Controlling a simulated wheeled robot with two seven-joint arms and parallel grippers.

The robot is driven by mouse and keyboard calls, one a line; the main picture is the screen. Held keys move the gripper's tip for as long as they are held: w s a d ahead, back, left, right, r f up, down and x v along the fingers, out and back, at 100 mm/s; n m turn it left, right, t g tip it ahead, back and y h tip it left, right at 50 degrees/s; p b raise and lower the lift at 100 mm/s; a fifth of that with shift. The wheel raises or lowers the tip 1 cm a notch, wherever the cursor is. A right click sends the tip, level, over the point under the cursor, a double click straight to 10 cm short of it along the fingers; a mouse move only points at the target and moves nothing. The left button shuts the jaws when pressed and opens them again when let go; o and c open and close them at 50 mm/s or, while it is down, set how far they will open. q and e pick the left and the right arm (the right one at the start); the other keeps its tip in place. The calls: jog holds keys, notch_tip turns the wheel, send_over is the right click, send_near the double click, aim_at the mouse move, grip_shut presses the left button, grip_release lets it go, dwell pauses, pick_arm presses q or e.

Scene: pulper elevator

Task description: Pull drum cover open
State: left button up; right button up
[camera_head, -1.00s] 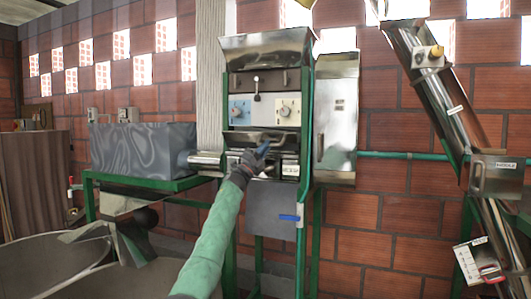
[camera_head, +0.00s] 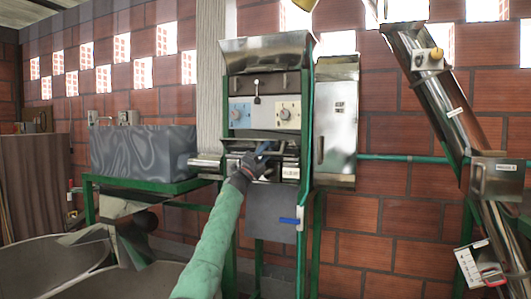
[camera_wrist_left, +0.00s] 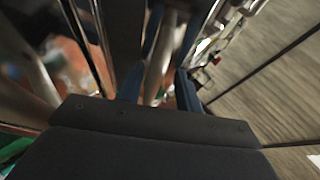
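The pulper (camera_head: 265,60) is a steel machine in a green frame against the brick wall. Its drum cover (camera_head: 238,146) is the steel flap below the panel with two dials. A dark gap shows around the flap, and its exact angle is hard to tell. My left gripper (camera_head: 266,150) has blue fingers and is at the middle of the cover. In the left wrist view the fingers (camera_wrist_left: 158,88) stand apart, with blurred grey metal beyond and between them. I cannot tell whether they touch the cover. My right gripper is in neither view.
A grey tank (camera_head: 143,150) stands on a green frame at the left, above a large basin (camera_head: 60,270). A steel cabinet (camera_head: 336,120) adjoins the machine on the right. A slanted elevator tube (camera_head: 440,90) is farther right. A blue-handled lever (camera_head: 289,221) sits below.

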pick_arm(q)
jog(key=b+v, duration=0.1)
jog(key=v, duration=0.6)
jog(key=shift+s+a+f, duration=0.15)
jog(key=shift+a+f, duration=0.1)
jog(key=shift+f, duration=0.05)
